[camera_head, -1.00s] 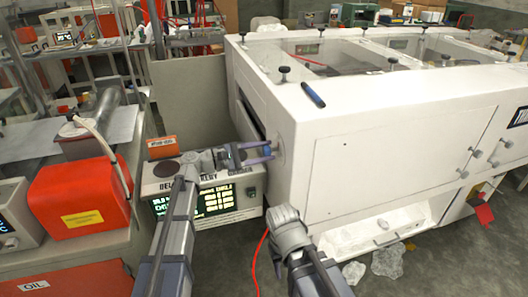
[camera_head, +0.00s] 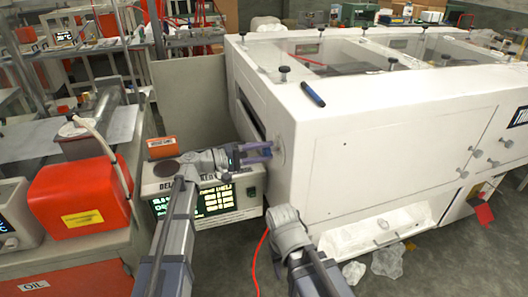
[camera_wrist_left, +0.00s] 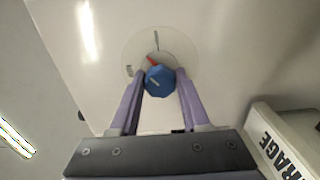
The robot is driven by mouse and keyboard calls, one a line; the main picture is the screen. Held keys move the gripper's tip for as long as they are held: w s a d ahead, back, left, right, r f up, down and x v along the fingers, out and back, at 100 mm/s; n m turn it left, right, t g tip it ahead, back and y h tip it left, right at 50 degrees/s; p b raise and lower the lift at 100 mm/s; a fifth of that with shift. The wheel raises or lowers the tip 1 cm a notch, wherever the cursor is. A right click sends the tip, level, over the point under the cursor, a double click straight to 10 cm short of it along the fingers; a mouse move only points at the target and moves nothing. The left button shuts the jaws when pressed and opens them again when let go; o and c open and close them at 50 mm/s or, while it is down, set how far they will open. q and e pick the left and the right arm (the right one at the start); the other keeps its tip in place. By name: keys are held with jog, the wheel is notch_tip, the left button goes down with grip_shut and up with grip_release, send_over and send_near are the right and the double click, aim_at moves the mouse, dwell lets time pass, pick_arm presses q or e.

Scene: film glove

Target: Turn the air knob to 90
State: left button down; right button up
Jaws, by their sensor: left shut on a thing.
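The air knob (camera_wrist_left: 161,82) is a blue faceted knob on a pale round dial plate (camera_wrist_left: 186,52), fixed to the white cabinet's side face. A red pointer (camera_wrist_left: 152,60) shows beside the knob, tilted to the upper left, between a mark at the plate's top and one at its left. Dial figures are too small to read. My left gripper (camera_wrist_left: 161,88) is shut on the knob, one finger on each side. In the head view my left gripper (camera_head: 266,150) reaches the cabinet's left side. My right arm is low in the middle; its gripper cannot be made out.
A box with a lit green display (camera_head: 206,203) stands under my left arm. A red box (camera_head: 78,197) is at left. A red hose runs across the floor.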

pick_arm(q)
jog(key=m, duration=0.4)
jog(key=shift+f+m, duration=0.1)
jog(key=shift+m, duration=1.9)
jog(key=shift+c, duration=1.9)
grip_release()
jog(key=v, duration=0.7)
jog(key=shift+s+a, duration=0.15)
jog(key=shift+a, duration=0.2)
